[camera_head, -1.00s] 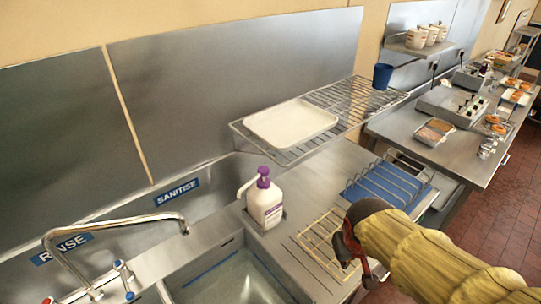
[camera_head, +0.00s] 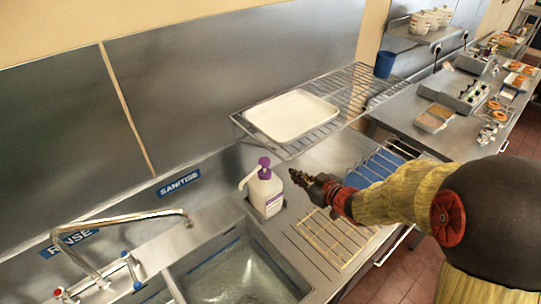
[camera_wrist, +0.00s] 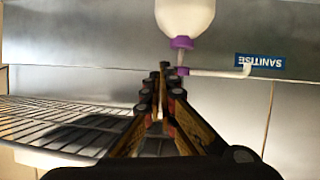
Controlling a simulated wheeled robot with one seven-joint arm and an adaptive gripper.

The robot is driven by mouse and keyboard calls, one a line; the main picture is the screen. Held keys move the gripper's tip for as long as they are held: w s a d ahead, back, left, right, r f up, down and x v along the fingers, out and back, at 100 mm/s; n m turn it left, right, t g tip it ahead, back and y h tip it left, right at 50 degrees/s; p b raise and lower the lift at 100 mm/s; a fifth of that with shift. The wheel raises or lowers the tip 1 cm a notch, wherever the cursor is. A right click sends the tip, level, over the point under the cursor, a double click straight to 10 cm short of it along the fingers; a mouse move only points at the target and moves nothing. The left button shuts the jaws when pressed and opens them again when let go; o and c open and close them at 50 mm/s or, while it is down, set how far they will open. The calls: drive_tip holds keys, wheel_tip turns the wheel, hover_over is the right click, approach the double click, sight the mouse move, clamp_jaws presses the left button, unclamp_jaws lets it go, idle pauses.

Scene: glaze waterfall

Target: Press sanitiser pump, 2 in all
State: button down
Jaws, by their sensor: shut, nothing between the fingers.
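The sanitiser bottle (camera_head: 266,196) is white with a purple pump head (camera_head: 264,165) and a pale spout pointing left. It stands upright on the steel counter beside the sink. In the wrist view the bottle (camera_wrist: 185,14) appears upside down at the top, with its purple collar (camera_wrist: 181,43) and pump head just beyond my fingertips. My gripper (camera_head: 294,174) is shut and empty, to the right of the bottle at about pump height. In the head view a small gap shows between the fingertips and the bottle. The shut fingers (camera_wrist: 160,90) also show in the wrist view.
The sink and tap (camera_head: 120,218) are left.

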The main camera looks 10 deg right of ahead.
sight(268, 165)
drive_tip(key=a+r+y, duration=0.1)
drive_tip(key=r, duration=0.1)
drive_tip(key=a+r+y, duration=0.1)
drive_tip(key=a+r, duration=0.1)
drive_tip(key=shift+s+a+r+n+t, duration=0.1)
drive_tip(key=shift+n+t, duration=0.2)
drive_tip(key=x, duration=1)
drive_tip(key=shift+r, duration=0.1)
drive_tip(key=shift+b, duration=0.35)
